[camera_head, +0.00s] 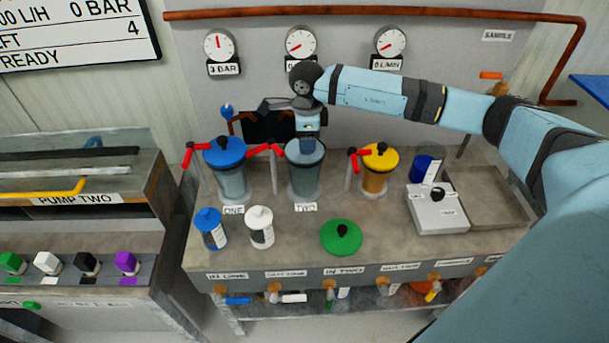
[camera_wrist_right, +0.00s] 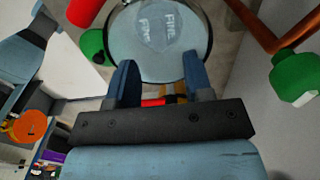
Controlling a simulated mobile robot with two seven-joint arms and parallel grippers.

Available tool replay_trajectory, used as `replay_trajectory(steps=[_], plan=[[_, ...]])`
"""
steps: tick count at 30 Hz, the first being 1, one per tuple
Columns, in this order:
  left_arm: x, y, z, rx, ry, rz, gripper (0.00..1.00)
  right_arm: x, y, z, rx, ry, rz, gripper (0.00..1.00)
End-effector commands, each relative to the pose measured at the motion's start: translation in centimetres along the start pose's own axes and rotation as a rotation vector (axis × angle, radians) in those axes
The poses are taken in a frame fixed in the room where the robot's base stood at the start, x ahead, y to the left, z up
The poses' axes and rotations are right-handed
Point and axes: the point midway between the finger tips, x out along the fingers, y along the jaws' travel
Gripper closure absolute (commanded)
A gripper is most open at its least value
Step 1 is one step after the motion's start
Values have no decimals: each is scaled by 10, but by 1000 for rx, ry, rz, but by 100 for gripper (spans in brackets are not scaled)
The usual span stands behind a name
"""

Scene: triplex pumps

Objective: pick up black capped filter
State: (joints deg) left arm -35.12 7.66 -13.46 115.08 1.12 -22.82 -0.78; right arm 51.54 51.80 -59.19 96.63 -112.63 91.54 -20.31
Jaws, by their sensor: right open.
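My right gripper (camera_head: 307,142) points down over the open top of the clear vessel marked TWO (camera_head: 304,178). It is open, and no object shows between its fingers (camera_wrist_right: 161,78). In the right wrist view the vessel's round mouth (camera_wrist_right: 160,60) lies just beyond the fingertips, with FINE lettering inside it. I cannot make out a black cap there. A black-topped block (camera_head: 86,263) stands in a row on the left console; I cannot tell whether it is a filter. A blue-capped bottle (camera_head: 210,228) and a white-capped bottle (camera_head: 260,227) stand on the bench. My left gripper is out of view.
A green lid (camera_head: 341,238) with a black knob lies on the bench. Vessel ONE (camera_head: 231,180) has a blue lid, and another vessel (camera_head: 376,180) a yellow lid. Red handles (camera_head: 265,149) stand close by the vessels. A grey box (camera_head: 437,212) and shallow tray (camera_head: 500,208) are at right.

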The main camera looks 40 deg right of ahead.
Motion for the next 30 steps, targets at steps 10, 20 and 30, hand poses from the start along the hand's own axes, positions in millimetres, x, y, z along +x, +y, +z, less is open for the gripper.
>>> replay_trajectory(steps=[10,20,30], plan=[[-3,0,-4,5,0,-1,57,28,2,4,1,1,3,53],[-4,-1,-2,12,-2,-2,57,57,1,5,1,-1,-1,53],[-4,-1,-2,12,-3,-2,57,57,1,5,1,-1,0,100]])
